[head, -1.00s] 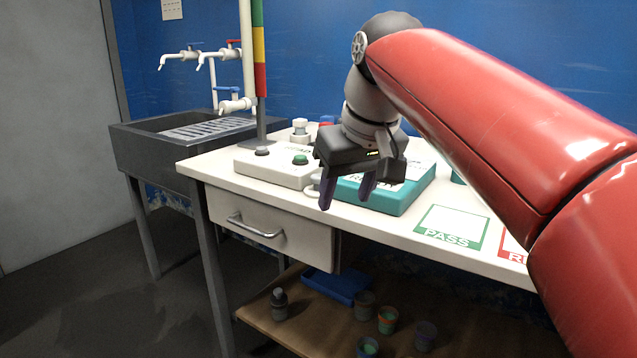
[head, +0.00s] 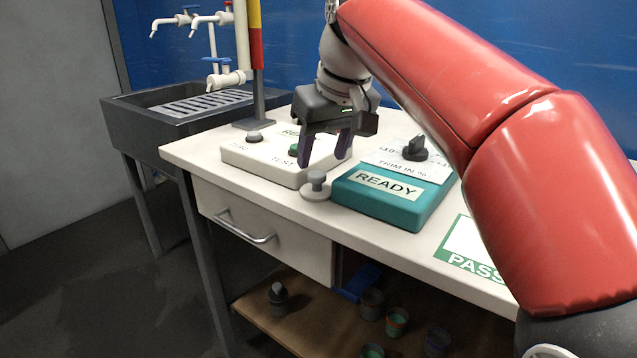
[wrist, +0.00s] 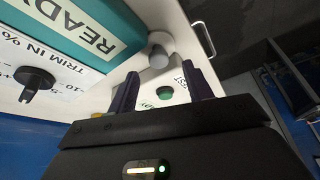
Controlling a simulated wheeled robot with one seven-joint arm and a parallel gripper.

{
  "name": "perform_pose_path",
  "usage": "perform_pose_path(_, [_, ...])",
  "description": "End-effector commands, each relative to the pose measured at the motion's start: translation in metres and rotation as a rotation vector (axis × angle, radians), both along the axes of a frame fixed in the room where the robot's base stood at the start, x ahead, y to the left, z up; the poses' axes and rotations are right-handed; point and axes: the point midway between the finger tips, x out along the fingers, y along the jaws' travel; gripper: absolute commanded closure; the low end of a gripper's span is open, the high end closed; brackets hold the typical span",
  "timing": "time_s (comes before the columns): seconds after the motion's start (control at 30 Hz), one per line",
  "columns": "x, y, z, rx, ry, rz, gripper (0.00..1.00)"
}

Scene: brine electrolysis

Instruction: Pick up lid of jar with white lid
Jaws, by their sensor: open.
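A pale grey-white round lid with a knob (head: 316,186) sits on the table between the white box and the teal box. It also shows in the wrist view (wrist: 159,46), just beyond the fingertips. I cannot tell whether a jar is under it. My gripper (head: 322,160) is open and empty, its dark fingers pointing down just above and behind the knob. In the wrist view my gripper (wrist: 160,76) has its two fingers spread, with nothing between the tips. A dark jar with a grey top (head: 278,293) stands on the lower shelf.
The white button box (head: 262,163) is left of the lid. The teal READY box (head: 400,209) with a dial is close on its right. A striped post (head: 256,50) and sink (head: 150,125) are at the left. Several cups (head: 396,321) stand on the shelf.

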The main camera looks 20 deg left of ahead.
Motion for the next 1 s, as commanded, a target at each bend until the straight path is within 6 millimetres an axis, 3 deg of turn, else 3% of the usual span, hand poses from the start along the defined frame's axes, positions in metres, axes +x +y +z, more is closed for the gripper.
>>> perform_pose_path(0.3, [0.016, 0.012, -0.040, -0.001, 0.001, 0.000, 0.49])
perform_pose_path(0.63, [0.018, 0.014, -0.046, 0.001, -0.001, 0.000, 0.51])
perform_pose_path(1.0, [0.018, 0.014, -0.045, 0.001, 0.000, -0.001, 0.96])
